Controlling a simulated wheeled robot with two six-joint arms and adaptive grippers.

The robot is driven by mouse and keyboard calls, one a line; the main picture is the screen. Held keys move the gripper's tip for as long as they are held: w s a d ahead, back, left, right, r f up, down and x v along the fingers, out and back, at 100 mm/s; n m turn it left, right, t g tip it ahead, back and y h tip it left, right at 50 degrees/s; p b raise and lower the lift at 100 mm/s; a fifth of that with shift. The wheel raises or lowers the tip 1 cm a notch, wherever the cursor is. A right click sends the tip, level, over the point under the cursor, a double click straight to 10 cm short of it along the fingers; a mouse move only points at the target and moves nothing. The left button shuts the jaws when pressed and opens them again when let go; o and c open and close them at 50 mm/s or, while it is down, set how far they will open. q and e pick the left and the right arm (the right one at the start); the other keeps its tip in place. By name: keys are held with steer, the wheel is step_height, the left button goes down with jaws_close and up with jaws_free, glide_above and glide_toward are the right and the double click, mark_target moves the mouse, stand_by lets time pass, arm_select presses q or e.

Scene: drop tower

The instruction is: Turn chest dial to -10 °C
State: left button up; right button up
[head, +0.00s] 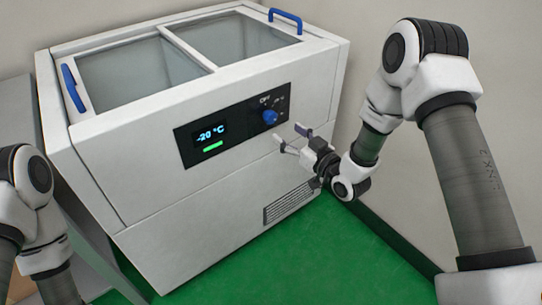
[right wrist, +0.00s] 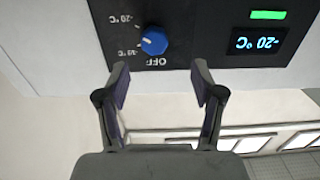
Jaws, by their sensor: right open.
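The white chest freezer (head: 160,215) has a dark control panel (head: 241,131) on its front. The blue dial (head: 269,117) sits at the panel's right; in the right wrist view the dial (right wrist: 154,41) appears upside down among OFF, -20 °C and another, blurred label. A small light mark on it seems to face the -20 °C side. The display (head: 211,134) reads -20 °C above a green bar. My right gripper (head: 289,135) is open and empty, just below and right of the dial, fingers apart and not touching it. My left gripper is out of view.
The chest's two glass lids have blue handles (head: 285,20) and (head: 73,88). A vent grille (head: 290,203) is low on the front. A grey surface stands at the left, a wall behind on the right. The green floor (head: 330,250) in front is clear.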

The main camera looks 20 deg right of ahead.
mark_target(273, 120)
steer(key=x, duration=0.5)
steer(key=b+x, duration=0.1)
steer(key=x, duration=0.2)
steer(key=shift+w+d+f, duration=0.15)
steer(key=shift+w+d, duration=0.15)
steer(key=c, duration=1.1)
